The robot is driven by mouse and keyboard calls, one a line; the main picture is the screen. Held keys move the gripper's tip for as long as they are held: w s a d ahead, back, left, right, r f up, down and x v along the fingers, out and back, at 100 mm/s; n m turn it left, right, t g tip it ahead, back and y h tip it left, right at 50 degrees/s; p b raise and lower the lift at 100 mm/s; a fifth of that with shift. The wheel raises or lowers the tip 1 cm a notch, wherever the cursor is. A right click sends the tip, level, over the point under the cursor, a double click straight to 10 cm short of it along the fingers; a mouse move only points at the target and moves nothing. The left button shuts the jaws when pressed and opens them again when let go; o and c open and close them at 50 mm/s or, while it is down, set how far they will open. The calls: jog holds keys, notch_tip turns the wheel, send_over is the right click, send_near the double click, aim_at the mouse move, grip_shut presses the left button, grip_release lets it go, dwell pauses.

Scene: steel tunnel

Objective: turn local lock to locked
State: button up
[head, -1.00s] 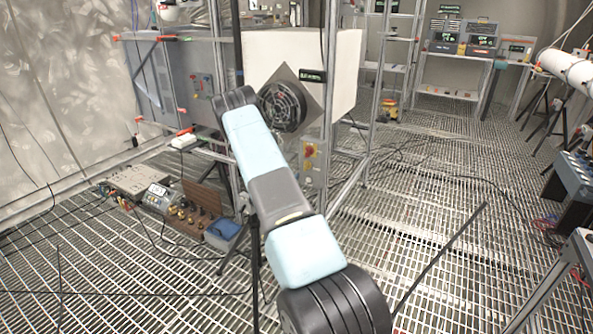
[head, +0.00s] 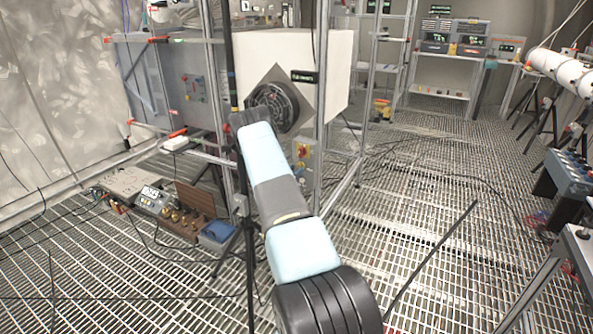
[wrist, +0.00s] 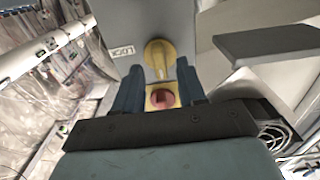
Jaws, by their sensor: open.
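In the wrist view, a yellow knob (wrist: 159,54) sits on a grey panel (wrist: 185,18), with a small label (wrist: 122,51) at its left. It looks like the local lock, but the label is hard to read. My gripper (wrist: 157,75) is open, its two blue fingers at either side of the knob's lower part. I cannot tell whether they touch it. A red button (wrist: 162,98) on a yellow plate shows between the fingers, nearer the palm. In the head view my gripper is hidden beyond my arm. A red and yellow switch (head: 301,151) shows there on a grey box.
A dark grey slab (wrist: 268,41) juts out right of the knob. In the head view, a round black fan (head: 272,105) on a white box is near my arm's far end. Metal posts (head: 321,100) stand close by. Electronics (head: 155,200) lie on the grating at left.

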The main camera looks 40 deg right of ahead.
jog(key=shift+x, duration=1.2)
grip_shut()
jog(key=shift+a, duration=0.1)
